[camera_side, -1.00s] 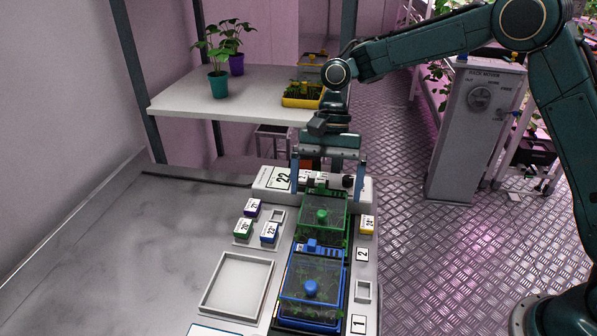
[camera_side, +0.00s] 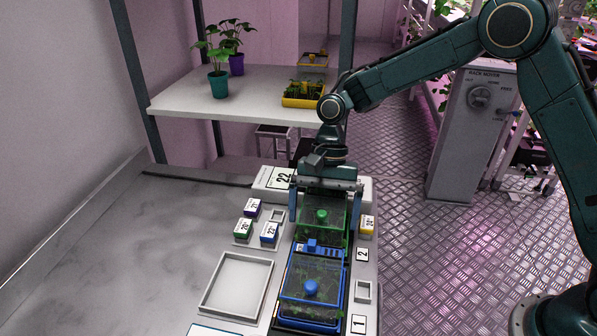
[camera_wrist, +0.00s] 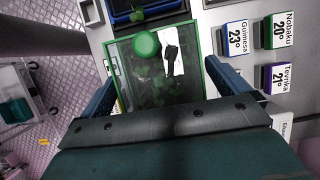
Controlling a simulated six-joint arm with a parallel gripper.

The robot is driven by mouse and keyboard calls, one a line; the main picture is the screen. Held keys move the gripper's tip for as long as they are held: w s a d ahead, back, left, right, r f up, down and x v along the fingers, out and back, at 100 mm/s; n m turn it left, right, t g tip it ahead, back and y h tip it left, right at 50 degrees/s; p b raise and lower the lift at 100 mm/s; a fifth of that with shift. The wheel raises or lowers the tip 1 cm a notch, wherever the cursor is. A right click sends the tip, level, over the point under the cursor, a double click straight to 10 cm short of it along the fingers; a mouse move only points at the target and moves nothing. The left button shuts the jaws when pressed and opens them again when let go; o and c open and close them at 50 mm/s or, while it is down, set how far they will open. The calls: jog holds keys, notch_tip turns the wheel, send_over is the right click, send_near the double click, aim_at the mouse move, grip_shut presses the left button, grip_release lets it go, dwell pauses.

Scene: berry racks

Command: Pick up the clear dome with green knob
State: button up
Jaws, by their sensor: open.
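The clear dome with the green knob (camera_side: 322,215) sits over a green-edged tray at the back of the bench row. In the wrist view its green knob (camera_wrist: 146,44) is at the top and its clear top panel (camera_wrist: 145,85) lies between my fingers. My gripper (camera_side: 325,218) is open, with one finger on each side of the dome. In the wrist view both blue-grey fingers flank the dome's green sides. I cannot tell whether the fingers touch it.
A blue-knobbed dome (camera_side: 311,287) on a blue tray stands just in front. Numbered blocks, including a blue one (camera_side: 269,233), stand left. An empty square tray (camera_side: 237,285) lies front left. A label plate marked 22 (camera_side: 283,178) is behind.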

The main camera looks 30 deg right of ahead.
aim_at(324, 208)
jog(key=c, duration=1)
jog(key=shift+r, duration=0.1)
jog(key=shift+r, duration=4.95)
